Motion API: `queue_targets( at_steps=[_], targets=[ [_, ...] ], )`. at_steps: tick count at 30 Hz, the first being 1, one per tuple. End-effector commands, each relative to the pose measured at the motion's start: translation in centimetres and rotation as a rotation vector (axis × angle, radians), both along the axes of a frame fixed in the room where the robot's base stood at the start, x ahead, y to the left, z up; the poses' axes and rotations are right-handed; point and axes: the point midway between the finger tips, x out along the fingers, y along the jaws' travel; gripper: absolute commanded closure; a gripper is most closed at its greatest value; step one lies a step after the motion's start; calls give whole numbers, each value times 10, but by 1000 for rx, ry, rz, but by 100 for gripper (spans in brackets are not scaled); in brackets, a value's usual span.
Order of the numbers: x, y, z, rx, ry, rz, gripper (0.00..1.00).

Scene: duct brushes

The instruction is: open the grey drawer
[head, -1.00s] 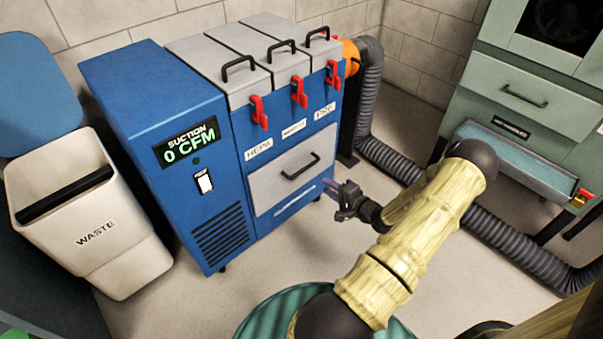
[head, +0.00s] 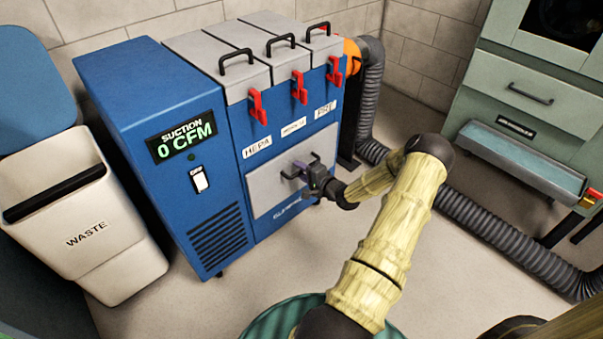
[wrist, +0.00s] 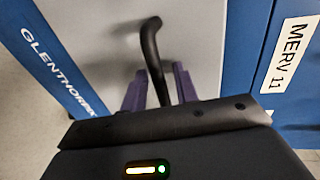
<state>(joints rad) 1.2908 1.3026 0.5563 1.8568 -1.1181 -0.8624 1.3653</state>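The grey drawer (head: 264,204) is a flat grey front low on the blue suction cabinet, and it looks closed. Its black bar handle (head: 314,158) is partly hidden by my gripper in the head view. My gripper (head: 300,169) is at the drawer front, at the handle. In the wrist view, my gripper's two purple fingers (wrist: 158,88) stand apart, one on each side of the black handle (wrist: 151,45). Small gaps show between the fingers and the handle. The drawer face (wrist: 200,30) fills the area behind them.
The blue cabinet (head: 150,95) has red latches and grey lids on top. A white waste bin (head: 95,245) stands at left. A ribbed grey hose (head: 500,235) runs along the floor at right, beside a green cabinet (head: 555,115). Some floor before the drawer is clear.

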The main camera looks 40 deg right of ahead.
Motion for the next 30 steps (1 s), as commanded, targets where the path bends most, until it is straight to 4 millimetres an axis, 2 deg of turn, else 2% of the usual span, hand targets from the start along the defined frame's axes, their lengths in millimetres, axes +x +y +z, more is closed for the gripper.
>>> queue_targets(
  at_steps=[4, 5, 9, 17, 22, 26, 30],
  targets=[
    [0, 0, 0, 0, 0, 0, 70],
    [0, 0, 0, 0, 0, 0, 74],
    [-1, 0, 0, 0, 0, 1, 100],
    [-1, 0, 0, 0, 1, 1, 100],
    [-9, 0, 1, 1, 2, 1, 100],
    [-22, -2, 2, 3, 2, -1, 100],
    [-47, -3, 3, 2, 3, -2, 100]
  ],
)
